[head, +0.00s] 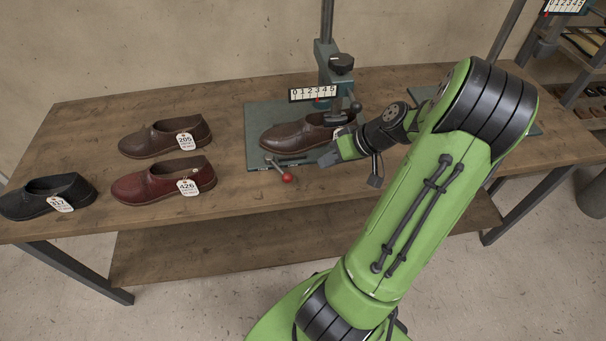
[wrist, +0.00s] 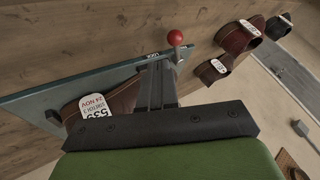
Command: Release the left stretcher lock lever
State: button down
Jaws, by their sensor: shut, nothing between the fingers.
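The left stretcher has a green base plate (head: 257,125) with a brown shoe (head: 290,136) on it and an upright post with a scale above. Its lock lever, with a red ball knob (head: 287,178), sits at the plate's front edge. The knob also shows in the wrist view (wrist: 176,38), just beyond the fingertips. My gripper (head: 322,158) is shut and empty, low over the front of the plate, to the right of the knob. In the wrist view the closed fingers (wrist: 157,68) point toward the lever. Whether they touch it I cannot tell.
Two brown and red shoes (head: 165,139) (head: 163,183) and a black shoe (head: 48,197) with tags stand on the wooden bench (head: 85,125) to the left. A second stretcher is mostly hidden behind my arm. Bare bench lies between the shoes and the plate.

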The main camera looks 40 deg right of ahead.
aim_at(278, 168)
jog(key=b+x, duration=0.3)
jog(key=x, duration=0.7)
jog(key=shift+b, duration=0.3)
